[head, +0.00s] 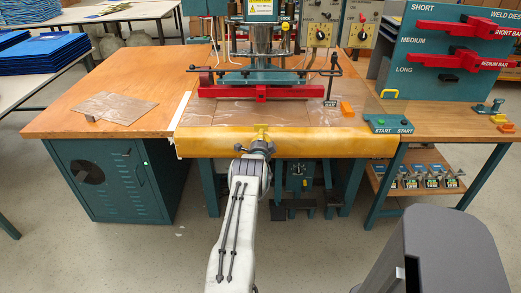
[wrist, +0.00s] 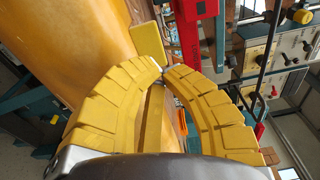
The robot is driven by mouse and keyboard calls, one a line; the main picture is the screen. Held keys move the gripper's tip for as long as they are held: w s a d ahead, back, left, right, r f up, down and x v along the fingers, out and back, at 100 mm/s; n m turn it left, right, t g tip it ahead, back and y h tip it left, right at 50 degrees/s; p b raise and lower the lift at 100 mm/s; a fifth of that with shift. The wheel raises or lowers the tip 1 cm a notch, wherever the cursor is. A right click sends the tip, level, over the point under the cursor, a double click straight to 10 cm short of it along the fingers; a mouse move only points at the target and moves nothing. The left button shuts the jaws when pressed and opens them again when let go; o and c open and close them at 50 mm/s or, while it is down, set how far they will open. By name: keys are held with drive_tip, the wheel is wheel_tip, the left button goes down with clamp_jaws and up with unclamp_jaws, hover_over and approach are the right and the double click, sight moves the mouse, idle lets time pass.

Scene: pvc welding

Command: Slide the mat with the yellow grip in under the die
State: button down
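The mat (head: 235,112) is a thin, see-through brownish sheet, hard to make out against the wooden table. It lies flat in front of the die, and its far edge is hidden at the die. Its yellow grip (head: 261,128) stands at the front, and shows in the wrist view (wrist: 149,42) too. The die (head: 262,93) is a red bar under the press head, above the table. My gripper (head: 259,143) is at the grip, over the table's front edge. In the wrist view, its yellow fingers (wrist: 163,71) are closed at the tips around the grip's stem.
A rounded yellow-orange edge (head: 325,144) runs along the table's front. Another clear sheet (head: 118,107) with a grey grip lies at the left. A START button box (head: 388,124) and an orange block (head: 346,107) are at the right. A tool rack (head: 445,50) stands behind.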

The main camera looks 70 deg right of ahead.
drive_tip(key=v, duration=0.8)
drive_tip(key=shift+a, duration=0.25)
drive_tip(key=shift+s+r, duration=0.1)
idle(0.3)
